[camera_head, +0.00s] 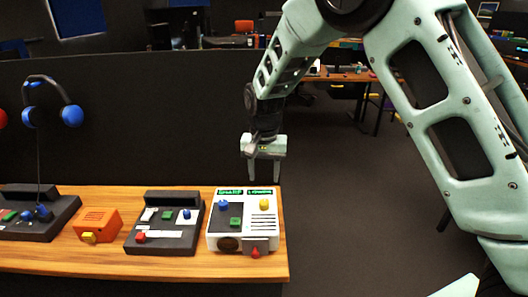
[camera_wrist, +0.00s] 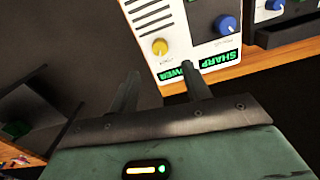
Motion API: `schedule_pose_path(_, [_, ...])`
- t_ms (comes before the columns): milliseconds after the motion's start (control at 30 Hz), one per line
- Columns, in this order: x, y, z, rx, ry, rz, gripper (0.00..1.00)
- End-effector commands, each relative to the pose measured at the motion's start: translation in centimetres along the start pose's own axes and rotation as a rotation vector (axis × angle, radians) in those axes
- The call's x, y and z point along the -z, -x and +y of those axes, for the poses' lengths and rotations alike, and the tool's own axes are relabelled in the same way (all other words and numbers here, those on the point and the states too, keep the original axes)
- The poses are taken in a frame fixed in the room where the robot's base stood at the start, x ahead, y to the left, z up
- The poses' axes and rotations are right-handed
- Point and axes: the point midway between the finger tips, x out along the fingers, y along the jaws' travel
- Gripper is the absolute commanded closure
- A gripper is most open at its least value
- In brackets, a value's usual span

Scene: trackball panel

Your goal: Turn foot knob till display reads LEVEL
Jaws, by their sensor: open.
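The white trackball panel (camera_head: 243,236) stands at the right end of the wooden bench. It carries a blue knob (camera_head: 223,203), a yellow knob (camera_head: 264,204), a green button (camera_head: 236,222) and a dark brown ball (camera_head: 229,243). A red knob (camera_head: 256,253) sits low at its front by a grey block (camera_head: 256,243); it may be the foot knob. One green display (camera_head: 230,191) reads SHARP. The other display (camera_wrist: 185,73) ends in "WER", its start hidden by my finger. My gripper (camera_head: 264,182) is open and empty, fingers downward at the panel's far edge.
A dark control box (camera_head: 165,226) stands left of the panel, then an orange box (camera_head: 97,224) and another dark box (camera_head: 35,215). A dark partition (camera_head: 150,120) rises behind the bench (camera_head: 80,258). The floor right of the bench is clear.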

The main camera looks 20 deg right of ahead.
Motion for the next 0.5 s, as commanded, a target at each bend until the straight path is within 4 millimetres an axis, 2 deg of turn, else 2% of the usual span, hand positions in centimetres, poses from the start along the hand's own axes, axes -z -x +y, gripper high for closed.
schedule_pose_path(200, [0.1, 4.7, -0.1, 0.002, 0.0, 0.003, 0.52])
schedule_pose_path(333, [0.1, 6.6, -0.1, 0.002, -0.001, 0.002, 0.52])
schedule_pose_path(500, [0.0, 7.7, 0.0, 0.0, -0.002, 0.0, 0.52])
